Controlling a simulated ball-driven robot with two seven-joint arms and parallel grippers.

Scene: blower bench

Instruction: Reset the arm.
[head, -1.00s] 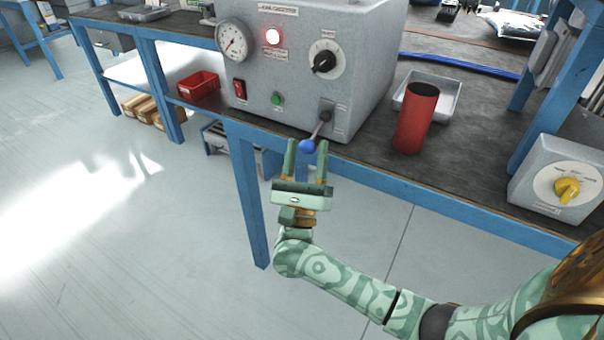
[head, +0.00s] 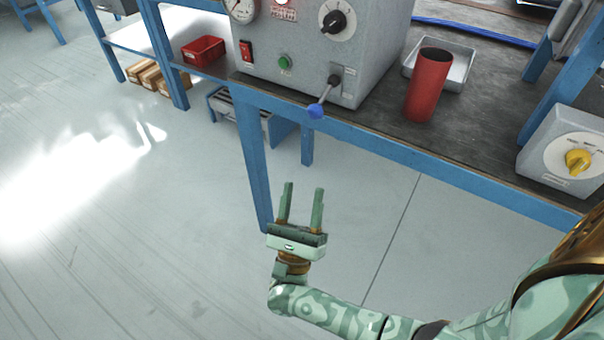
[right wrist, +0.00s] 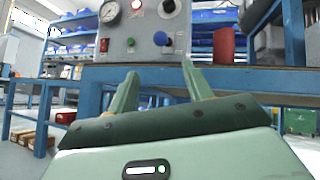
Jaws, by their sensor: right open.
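My right gripper (head: 301,206) is open and empty, in front of the bench over the floor. It also shows open in the right wrist view (right wrist: 158,82). The lever with the blue knob (head: 316,111) sticks out from the lower front of the grey control box (head: 300,50) and points down toward the left. The gripper is below the knob in the head view and apart from it. In the right wrist view the blue knob (right wrist: 160,38) shows beyond and between the fingers. My left gripper is not in view.
A red cylinder (head: 428,85) stands on the bench by a metal tray (head: 458,72). A grey box with a yellow knob (head: 579,160) sits at the right. The blue bench edge (head: 400,155) lies beyond the gripper. Open floor (head: 150,220) is to the left.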

